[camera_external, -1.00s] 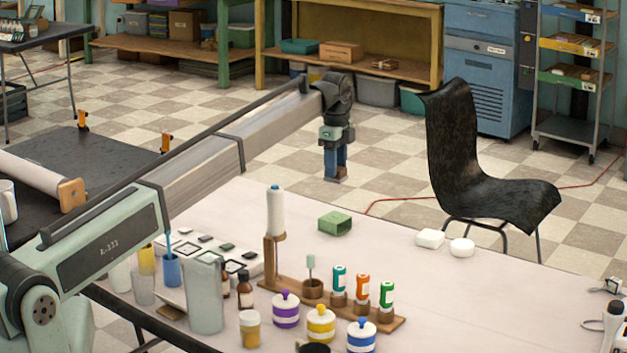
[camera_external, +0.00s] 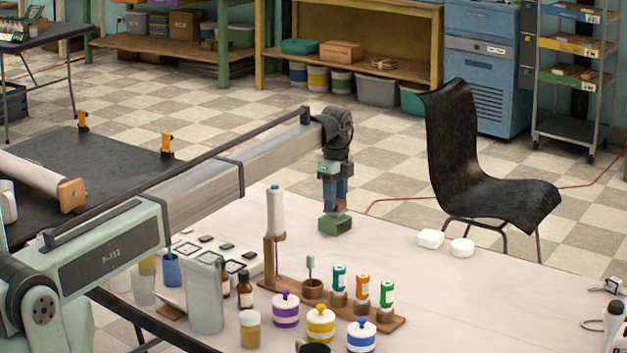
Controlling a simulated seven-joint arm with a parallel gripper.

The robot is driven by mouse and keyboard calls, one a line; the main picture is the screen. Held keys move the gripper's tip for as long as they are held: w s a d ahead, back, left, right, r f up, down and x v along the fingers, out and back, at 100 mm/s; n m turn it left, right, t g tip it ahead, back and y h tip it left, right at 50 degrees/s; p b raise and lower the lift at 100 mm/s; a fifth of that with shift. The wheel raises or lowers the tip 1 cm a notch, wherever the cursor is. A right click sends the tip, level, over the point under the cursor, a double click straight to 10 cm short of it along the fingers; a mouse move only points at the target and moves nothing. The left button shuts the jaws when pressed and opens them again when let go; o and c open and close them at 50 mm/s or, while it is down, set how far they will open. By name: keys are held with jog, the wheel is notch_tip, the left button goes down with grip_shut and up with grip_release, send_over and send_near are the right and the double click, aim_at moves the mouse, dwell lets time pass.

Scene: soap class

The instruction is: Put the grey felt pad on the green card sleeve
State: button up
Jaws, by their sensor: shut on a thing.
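The green card sleeve (camera_external: 335,226) is a small green box-like piece on the pale table, behind the white bottle on its wooden stand. My gripper (camera_external: 336,208) points down directly above the sleeve, close to its top. It is shut on a small, thin greyish piece, which looks like the grey felt pad (camera_external: 338,212). The pad is tiny here and partly hidden by the fingertips. I cannot tell whether it touches the sleeve. The top of the sleeve looks darkened beneath the gripper.
The white bottle (camera_external: 275,212) on its stand is left of the sleeve. A wooden rack (camera_external: 388,323) with several small bottles and lidded jars (camera_external: 321,324) stand in front. Two white soap-like pieces (camera_external: 430,239) lie to the right. The table between them and the sleeve is clear.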

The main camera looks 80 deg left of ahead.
jog(key=shift+f, duration=0.65)
jog(key=shift+f, duration=0.15)
jog(key=o, duration=1.1)
jog(key=shift+c, duration=0.2)
notch_tip(320, 180, up, 12)
jog(key=shift+r, duration=0.2)
